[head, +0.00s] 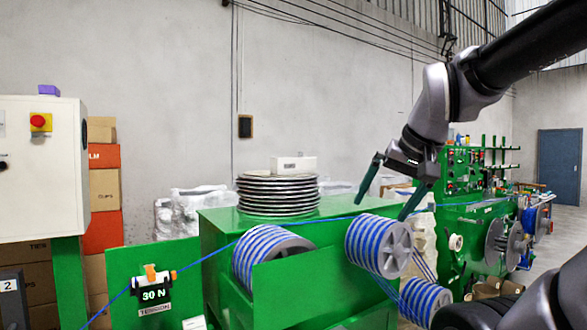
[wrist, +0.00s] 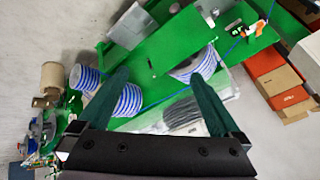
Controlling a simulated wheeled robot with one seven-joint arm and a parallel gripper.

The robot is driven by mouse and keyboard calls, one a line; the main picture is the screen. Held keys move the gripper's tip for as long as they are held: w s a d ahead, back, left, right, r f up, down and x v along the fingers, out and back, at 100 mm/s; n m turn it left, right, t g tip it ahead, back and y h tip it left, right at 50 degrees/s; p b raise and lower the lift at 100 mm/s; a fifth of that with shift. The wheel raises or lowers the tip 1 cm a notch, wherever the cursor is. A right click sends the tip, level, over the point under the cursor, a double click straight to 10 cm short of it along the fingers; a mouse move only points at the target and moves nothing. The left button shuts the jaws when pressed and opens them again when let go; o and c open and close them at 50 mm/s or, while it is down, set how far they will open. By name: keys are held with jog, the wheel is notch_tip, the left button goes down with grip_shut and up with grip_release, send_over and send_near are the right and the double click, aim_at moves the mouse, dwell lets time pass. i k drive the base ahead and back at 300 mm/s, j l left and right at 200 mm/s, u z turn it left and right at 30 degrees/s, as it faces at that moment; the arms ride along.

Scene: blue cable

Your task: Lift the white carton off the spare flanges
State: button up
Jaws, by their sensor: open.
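The white carton (head: 294,165) is a small box lying on top of the stack of spare flanges (head: 277,194). The flanges are dark discs with pale rims, stacked flat on a green machine housing (head: 225,225). My gripper (head: 382,207) is open and empty, to the right of the stack, with its two dark green fingers pointing down. It is apart from the carton. In the wrist view, the open fingers (wrist: 158,75) frame part of the green machine, and the grey stack (wrist: 182,114) shows between them.
Striped blue-and-white cable reels (head: 377,246) sit below my gripper at the housing's front. A blue cable (head: 330,219) runs across the housing to a tension gauge (head: 153,293). A white control cabinet (head: 40,165) stands left. The air above the carton is clear.

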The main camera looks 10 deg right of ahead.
aim_at(278, 166)
jog(key=i+l+u, duration=0.1)
jog(key=u, duration=0.2)
jog(key=l+u, duration=0.3)
jog(key=i+l+u, duration=0.15)
jog(key=l, duration=0.2)
jog(key=i+l+u, duration=0.1)
jog(key=l, duration=0.3)
jog(key=i+l+u, duration=0.15)
jog(key=l, duration=0.2)
jog(key=i+l+u, duration=0.15)
jog(key=l, duration=0.25)
jog(key=k, duration=0.05)
